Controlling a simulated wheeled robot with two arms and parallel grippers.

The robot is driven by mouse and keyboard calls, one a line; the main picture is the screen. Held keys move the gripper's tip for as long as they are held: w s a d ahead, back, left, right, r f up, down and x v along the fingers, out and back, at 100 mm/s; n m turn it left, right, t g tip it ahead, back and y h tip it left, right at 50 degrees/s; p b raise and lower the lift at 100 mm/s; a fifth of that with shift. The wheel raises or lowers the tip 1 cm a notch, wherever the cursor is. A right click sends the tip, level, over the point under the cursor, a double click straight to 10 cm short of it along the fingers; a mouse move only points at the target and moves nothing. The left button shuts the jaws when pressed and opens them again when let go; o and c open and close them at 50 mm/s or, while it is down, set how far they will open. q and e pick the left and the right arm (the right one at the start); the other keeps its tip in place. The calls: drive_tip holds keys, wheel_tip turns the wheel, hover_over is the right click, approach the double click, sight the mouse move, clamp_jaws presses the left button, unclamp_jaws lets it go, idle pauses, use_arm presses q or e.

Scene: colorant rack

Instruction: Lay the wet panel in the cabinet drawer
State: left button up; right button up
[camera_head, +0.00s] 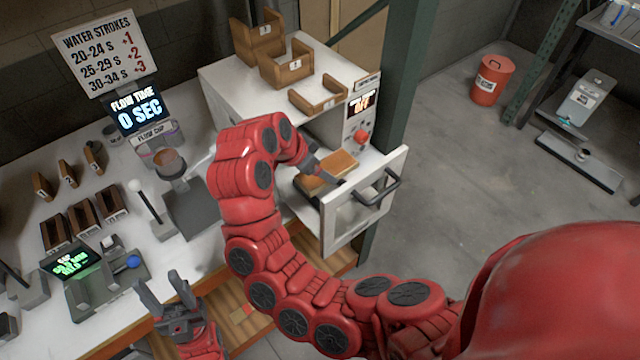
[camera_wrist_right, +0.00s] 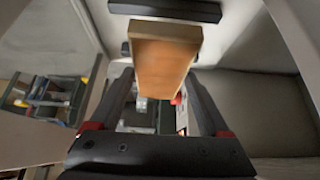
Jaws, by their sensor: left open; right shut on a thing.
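The panel (camera_head: 340,162) is a flat tan-orange board inside the opened cabinet drawer (camera_head: 332,218), in the head view. My right gripper (camera_wrist_right: 165,78) is shut on the panel, which shows between its dark fingers in the right wrist view (camera_wrist_right: 160,68). Whether the panel touches the drawer floor is hidden. My left gripper (camera_head: 162,288) is open and empty in front of the bench, at the lower left.
The flow cup stand (camera_head: 185,208), the scale (camera_head: 95,285) and small brown holders (camera_head: 82,215) stand on the white bench. Numbered brown trays (camera_head: 288,72) sit on the cabinet. A green post (camera_head: 400,85) rises behind the drawer. A red bin (camera_head: 491,80) stands on the floor.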

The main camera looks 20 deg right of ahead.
wheel_tip(320, 180, down, 5)
drive_tip(key=shift+f+p, duration=0.1)
drive_tip(key=shift+p, duration=0.75)
drive_tip(key=shift+f, duration=0.1)
drive_tip(key=shift+w, duration=0.1)
